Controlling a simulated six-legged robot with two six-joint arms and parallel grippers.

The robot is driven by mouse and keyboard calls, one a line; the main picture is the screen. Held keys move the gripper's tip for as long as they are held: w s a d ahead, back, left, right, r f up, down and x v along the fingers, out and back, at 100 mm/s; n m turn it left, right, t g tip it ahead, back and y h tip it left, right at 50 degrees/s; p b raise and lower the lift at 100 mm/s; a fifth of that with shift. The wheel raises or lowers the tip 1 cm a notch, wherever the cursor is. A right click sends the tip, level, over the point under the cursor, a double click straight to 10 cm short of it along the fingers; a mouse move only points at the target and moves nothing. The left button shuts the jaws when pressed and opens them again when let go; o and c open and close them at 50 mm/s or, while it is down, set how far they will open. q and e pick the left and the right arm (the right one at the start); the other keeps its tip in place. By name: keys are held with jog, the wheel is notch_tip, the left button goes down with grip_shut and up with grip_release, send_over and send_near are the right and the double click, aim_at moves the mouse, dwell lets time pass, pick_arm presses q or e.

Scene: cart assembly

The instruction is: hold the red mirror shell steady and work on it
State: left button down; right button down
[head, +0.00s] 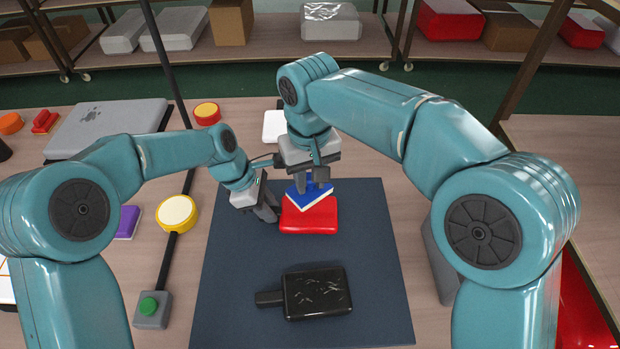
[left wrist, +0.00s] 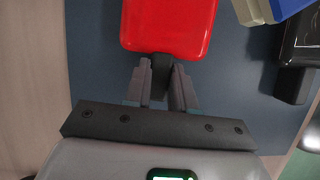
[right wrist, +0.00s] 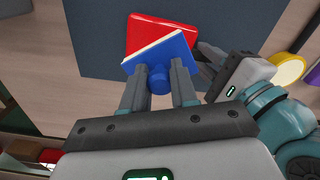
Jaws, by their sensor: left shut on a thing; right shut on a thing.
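The red mirror shell (head: 309,219) lies on the dark mat (head: 235,285). My left gripper (head: 270,213) is at its left side, shut on its short black stem (left wrist: 160,67), which shows between the fingers in the left wrist view. My right gripper (head: 311,182) is above the shell, shut on the round knob (right wrist: 158,79) of a blue pad (head: 301,199) with a pale underside. The pad is over the shell's far part, turned cornerwise; I cannot tell whether it touches the shell.
A black mirror shell (head: 318,293) with a stem lies nearer on the mat. A white piece (head: 275,126) lies behind the mat.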

pick_arm(q)
jog(key=shift+s+f, duration=0.15)
jog(key=shift+f, duration=0.15)
jog(key=c, duration=0.8)
grip_release()
jog(key=shift+c, duration=0.2)
jog(key=shift+w, duration=0.25)
jog(key=shift+r, duration=0.1)
